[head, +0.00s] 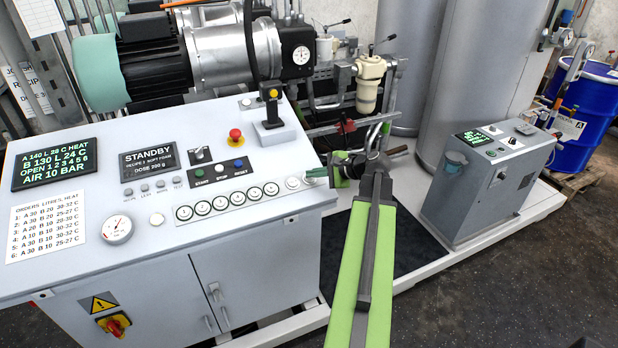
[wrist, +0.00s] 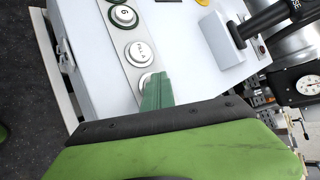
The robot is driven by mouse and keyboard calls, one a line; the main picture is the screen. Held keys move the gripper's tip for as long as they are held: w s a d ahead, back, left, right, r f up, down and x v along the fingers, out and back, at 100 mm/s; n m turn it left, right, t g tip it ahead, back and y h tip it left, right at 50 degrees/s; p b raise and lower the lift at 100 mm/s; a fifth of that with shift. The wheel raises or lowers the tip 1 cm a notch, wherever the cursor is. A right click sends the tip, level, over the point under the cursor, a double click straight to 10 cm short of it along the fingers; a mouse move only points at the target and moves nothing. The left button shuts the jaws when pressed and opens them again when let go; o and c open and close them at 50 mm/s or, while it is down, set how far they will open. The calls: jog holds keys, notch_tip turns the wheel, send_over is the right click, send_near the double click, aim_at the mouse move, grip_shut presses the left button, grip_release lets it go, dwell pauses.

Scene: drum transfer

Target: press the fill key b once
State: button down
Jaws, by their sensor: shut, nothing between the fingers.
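The control panel's key row ends at the right with two plain white keys. The first (head: 292,183), seen in the wrist view (wrist: 139,53), has a label too small to read surely, perhaps fill A. The last key, which I take as fill key b (head: 308,181), is partly hidden behind my fingers in the wrist view (wrist: 146,80). My gripper (head: 318,172) is shut and empty, its green fingertips (wrist: 157,88) at or just above this last key. I cannot tell whether they touch it.
Several green-ringed numbered keys (head: 219,203) run left along the row. A joystick (head: 271,108) and a red stop button (head: 235,135) stand behind. The display (head: 149,162) reads STANDBY. A grey cabinet (head: 488,175) and a blue drum (head: 585,105) are at the right.

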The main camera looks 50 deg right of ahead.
jog(key=shift+s+r, duration=0.1)
jog(key=shift+r, duration=0.25)
jog(key=r+p, duration=0.2)
jog(key=s+r+p, duration=0.1)
jog(key=p, duration=0.1)
jog(key=r+p, duration=0.2)
jog(key=shift+s+a+r, duration=0.3)
jog(key=shift+s+a, duration=0.1)
dwell(0.5)
